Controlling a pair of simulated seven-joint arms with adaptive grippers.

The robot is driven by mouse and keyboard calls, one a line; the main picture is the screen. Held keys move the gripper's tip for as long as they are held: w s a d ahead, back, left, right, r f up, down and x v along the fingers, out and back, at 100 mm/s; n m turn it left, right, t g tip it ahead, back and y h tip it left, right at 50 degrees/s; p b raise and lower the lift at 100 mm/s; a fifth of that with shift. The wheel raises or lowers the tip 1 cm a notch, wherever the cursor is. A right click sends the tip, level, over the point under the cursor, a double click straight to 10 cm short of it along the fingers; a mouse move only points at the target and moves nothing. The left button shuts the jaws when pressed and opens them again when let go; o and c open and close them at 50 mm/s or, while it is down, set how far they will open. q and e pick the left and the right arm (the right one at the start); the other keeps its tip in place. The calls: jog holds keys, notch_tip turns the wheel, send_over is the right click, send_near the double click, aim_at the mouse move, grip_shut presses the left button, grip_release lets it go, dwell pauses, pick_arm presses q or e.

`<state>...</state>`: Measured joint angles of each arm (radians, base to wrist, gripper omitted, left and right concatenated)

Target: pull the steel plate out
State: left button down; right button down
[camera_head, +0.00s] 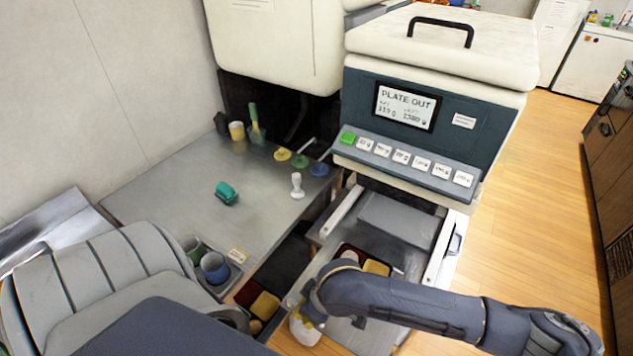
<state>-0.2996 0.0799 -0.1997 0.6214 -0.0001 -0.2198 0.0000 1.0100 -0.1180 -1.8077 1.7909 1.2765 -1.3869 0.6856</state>
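A steel plate (398,220) shows between two light rails below the front of the cream and dark-blue machine (470,125). It sticks out towards me, and its far end is under the machine. A dark bento tray with red and yellow compartments (377,267) sits on it, partly hidden by my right arm. The machine's screen (405,106) reads "PLATE OUT". My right gripper (303,325) is low at the plate's near left side, partly hidden by my own arm. I cannot tell whether its fingers are open or touch the plate. My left gripper is not in view.
A second tray with red and yellow compartments (265,306) lies in a recess left of the plate. A handle (455,243) is at the right rail. Blue and green cups (214,267), a teal object (226,193) and a white stamp-like piece (297,187) stand on the grey counter (175,205).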

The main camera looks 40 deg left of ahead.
jog(key=shift+f, duration=0.15)
jog(key=c, duration=1.5)
grip_release()
jog(key=shift+r, duration=0.3)
jog(key=v, duration=1.1)
jog(key=shift+d+r, duration=0.1)
jog(key=shift+r, duration=0.2)
